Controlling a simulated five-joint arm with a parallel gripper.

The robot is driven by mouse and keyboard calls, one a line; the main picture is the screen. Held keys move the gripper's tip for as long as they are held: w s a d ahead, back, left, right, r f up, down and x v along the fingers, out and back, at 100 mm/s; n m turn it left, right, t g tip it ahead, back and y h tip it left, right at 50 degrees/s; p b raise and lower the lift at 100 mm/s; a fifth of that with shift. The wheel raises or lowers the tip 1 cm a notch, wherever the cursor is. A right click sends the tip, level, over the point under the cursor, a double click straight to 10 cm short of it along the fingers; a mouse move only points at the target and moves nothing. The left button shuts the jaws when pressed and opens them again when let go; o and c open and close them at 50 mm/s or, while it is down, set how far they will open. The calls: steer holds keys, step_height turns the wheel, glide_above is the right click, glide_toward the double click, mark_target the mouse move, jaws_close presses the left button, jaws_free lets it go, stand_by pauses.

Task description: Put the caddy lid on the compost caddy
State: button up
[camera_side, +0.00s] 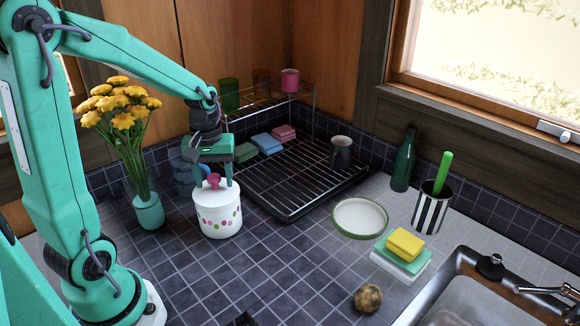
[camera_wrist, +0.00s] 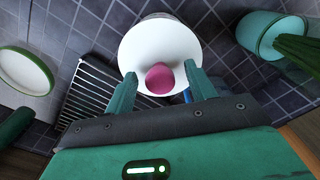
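The compost caddy (camera_side: 219,222) is a white round pot with pink and green dots, standing upright on the dark tiled counter. The white caddy lid (camera_side: 216,194), with a pink knob (camera_side: 214,180), lies level on top of the caddy. In the wrist view the lid (camera_wrist: 150,47) hides nearly all of the caddy. My gripper (camera_side: 214,182) points down over the lid with one finger on each side of the knob. In the wrist view the fingers of my gripper (camera_wrist: 160,72) are apart, with gaps between them and the knob (camera_wrist: 160,79).
A vase of yellow flowers (camera_side: 150,213) stands close left of the caddy. A blue mug (camera_side: 185,178) is behind it. A black dish rack (camera_side: 290,180) stands behind right. A green-rimmed plate (camera_side: 361,217) and stacked sponges (camera_side: 403,244) lie right. The front tiles are mostly clear.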

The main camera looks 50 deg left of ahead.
steer(key=shift+r, duration=0.1)
steer(key=shift+r, duration=3.85)
steer(key=s+d+r+m+t, duration=0.4)
steer(key=s+d+m, duration=0.4)
steer(key=d+m, duration=0.2)
steer(key=shift+s+d+t, duration=0.25)
steer(key=shift+d+t, duration=0.4)
steer(key=shift+t, duration=0.15)
